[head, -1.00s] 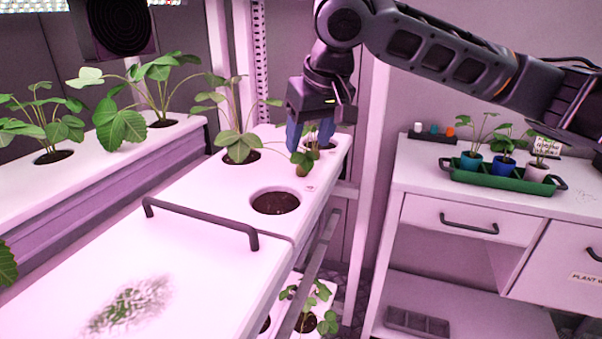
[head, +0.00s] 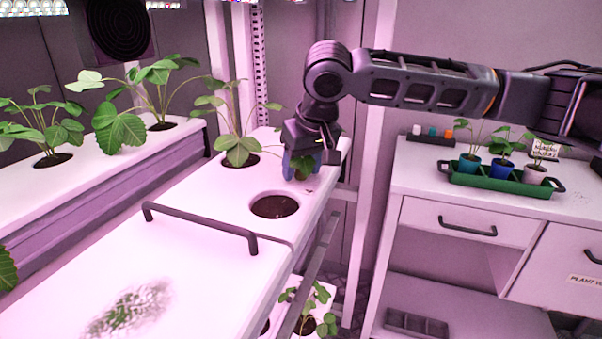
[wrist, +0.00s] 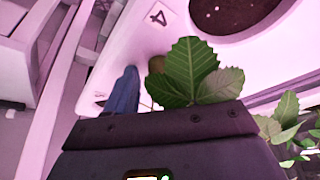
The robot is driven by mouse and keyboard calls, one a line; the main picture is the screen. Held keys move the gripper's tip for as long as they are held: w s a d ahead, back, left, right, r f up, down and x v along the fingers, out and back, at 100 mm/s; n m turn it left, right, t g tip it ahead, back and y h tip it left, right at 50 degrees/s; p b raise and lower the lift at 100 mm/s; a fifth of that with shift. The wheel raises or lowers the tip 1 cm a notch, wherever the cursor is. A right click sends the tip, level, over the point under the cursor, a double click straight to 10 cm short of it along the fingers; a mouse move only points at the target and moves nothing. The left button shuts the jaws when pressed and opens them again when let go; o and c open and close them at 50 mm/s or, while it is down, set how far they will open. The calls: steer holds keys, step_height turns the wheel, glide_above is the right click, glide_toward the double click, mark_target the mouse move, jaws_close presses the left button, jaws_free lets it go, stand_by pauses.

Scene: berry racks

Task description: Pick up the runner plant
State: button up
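A small leafy plant (head: 302,168), which appears to be the runner plant, is at the far end of the white planting trough (head: 225,200). Its leaves (wrist: 190,75) also show in the wrist view, just beyond the gripper body. My gripper (head: 303,163) is lowered over it, with blue fingers on either side of the leaves and a gap between them. In the wrist view one blue finger (wrist: 123,92) shows left of the leaves; the other is hidden. The plant's stem and base are hidden by the gripper and leaves.
An empty soil-filled hole (head: 274,205) lies in front of the gripper, and a larger plant (head: 238,135) stands to its left. A dark handle (head: 200,222) rises nearby. A bench at right holds a green tray (head: 500,180) with three potted plants.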

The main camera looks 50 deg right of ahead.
mark_target(300, 167)
steer(key=c, duration=0.8)
steer(key=shift+c, duration=0.2)
steer(key=shift+r, duration=0.1)
steer(key=shift+r, duration=0.4)
steer(key=shift+v, duration=1.25)
steer(key=s+a+b, duration=0.3)
steer(key=s+b, duration=0.4)
steer(key=s, duration=0.1)
steer(key=s+a+b, duration=0.3)
steer(key=s+b, duration=0.4)
steer(key=shift+s+a, duration=0.15)
steer(key=shift+s, duration=0.2)
steer(key=shift+r, duration=0.15)
